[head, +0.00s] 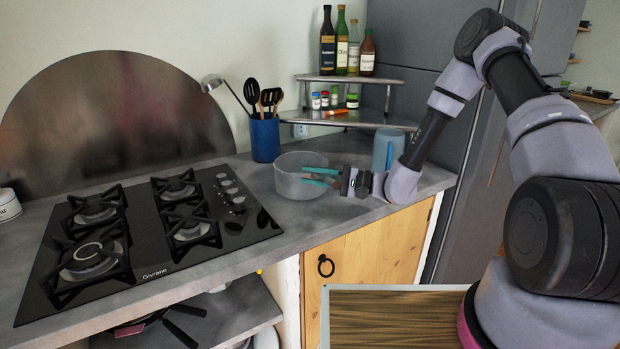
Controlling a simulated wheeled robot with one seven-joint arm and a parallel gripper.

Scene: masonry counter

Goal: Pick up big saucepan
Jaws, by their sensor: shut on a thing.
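The big saucepan appears to be the round grey vessel (290,187) on the counter in the head view, right of the stove. It looks upright, with its open top facing up. My gripper (315,177) reaches in from the right, and its teal fingers are at the vessel's right side. The fingers are shut on the saucepan with a small gap showing between them. The exact part held, handle or rim, is hard to make out. I cannot tell whether the base touches the counter.
A blue utensil holder (264,141) stands behind the saucepan. A blue-grey jug (386,146) is close behind my gripper. A black gas stove (150,262) is left. A corner shelf (347,78) holds bottles and jars. Dark-handled pans (178,327) lie below the counter.

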